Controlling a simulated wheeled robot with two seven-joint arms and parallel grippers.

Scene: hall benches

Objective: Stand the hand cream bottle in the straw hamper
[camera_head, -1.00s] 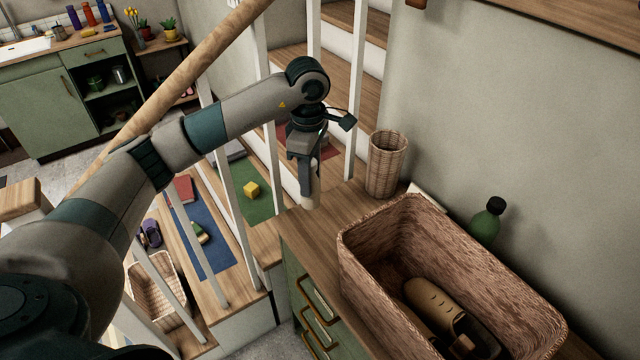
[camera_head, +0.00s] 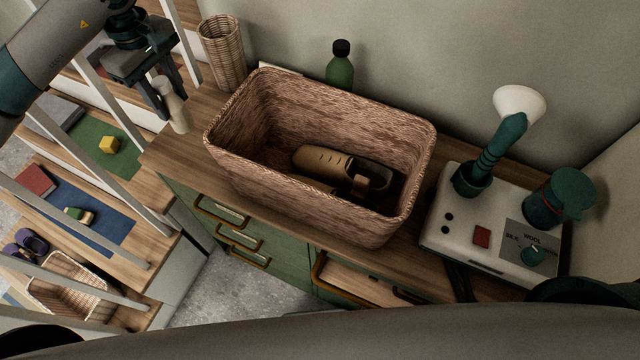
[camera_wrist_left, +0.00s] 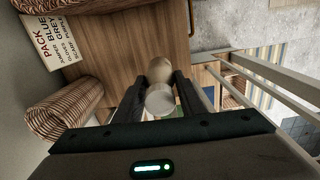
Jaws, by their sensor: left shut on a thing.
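The hand cream bottle (camera_head: 173,108) is a small pale beige bottle at the left end of the wooden counter top. My left gripper (camera_head: 164,93) is shut on it from above, and the bottle is near upright. I cannot tell whether its base touches the counter. In the left wrist view the bottle (camera_wrist_left: 159,72) is between the two dark fingers. The straw hamper (camera_head: 285,185) is the big reddish-brown woven basket on the counter, to the right of the gripper. It is open at the top, with brown shoes (camera_head: 325,160) inside towards its right. My right gripper is not seen.
A tall narrow wicker basket (camera_head: 222,52) stands behind the bottle, near the wall. A green bottle (camera_head: 341,70) with a black cap stands behind the hamper. A white device (camera_head: 490,232) with teal parts is on the right. White stair railings pass by the counter's left end.

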